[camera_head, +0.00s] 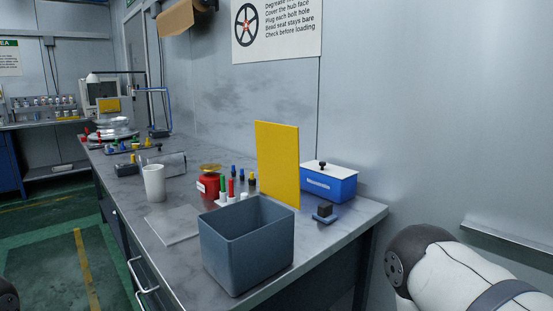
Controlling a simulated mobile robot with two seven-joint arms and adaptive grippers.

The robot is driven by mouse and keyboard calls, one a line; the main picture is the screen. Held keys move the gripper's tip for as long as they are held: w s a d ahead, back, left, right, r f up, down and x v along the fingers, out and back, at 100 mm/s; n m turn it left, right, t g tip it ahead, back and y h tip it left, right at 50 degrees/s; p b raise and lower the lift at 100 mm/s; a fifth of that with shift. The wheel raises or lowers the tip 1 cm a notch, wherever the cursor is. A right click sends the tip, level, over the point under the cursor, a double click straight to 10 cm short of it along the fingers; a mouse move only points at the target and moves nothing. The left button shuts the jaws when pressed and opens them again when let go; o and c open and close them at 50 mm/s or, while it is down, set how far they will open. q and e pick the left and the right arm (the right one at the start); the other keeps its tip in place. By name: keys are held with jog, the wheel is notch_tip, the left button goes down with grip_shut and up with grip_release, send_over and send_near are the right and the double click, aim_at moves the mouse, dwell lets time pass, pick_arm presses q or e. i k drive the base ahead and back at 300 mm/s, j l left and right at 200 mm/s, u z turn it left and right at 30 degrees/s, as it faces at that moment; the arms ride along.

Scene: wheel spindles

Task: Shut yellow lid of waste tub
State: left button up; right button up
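The waste tub (243,250) is a grey-blue open box near the front edge of the bench. Its yellow lid (278,163) stands upright at the tub's back right side, so the tub is open. The tub's inside looks empty as far as it shows; its floor is partly hidden by the front walls. Neither gripper is in view. Part of my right arm shows at the lower right, apart from the tub. A small dark piece of my left side shows at the lower left corner.
A blue box with a white lid (329,183) and a small dark block (325,212) sit right of the yellow lid. A red can (208,183), coloured plugs and a white cup (154,183) stand behind the tub. A flat grey sheet (174,225) lies left of it.

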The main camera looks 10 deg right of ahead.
aim_at(278, 145)
jog(key=i+l+u, duration=0.15)
jog(key=l+u, duration=0.25)
jog(key=l, duration=0.25)
jog(key=l+u, duration=0.35)
jog(key=l, duration=0.35)
jog(key=i+l+u, duration=0.25)
jog(key=l, duration=0.15)
jog(key=l+u, duration=0.25)
jog(key=l, duration=0.2)
jog(key=i+l+u, duration=0.1)
jog(key=l+u, duration=0.15)
jog(key=l, duration=0.2)
jog(key=k, duration=0.1)
jog(key=j+z, duration=0.05)
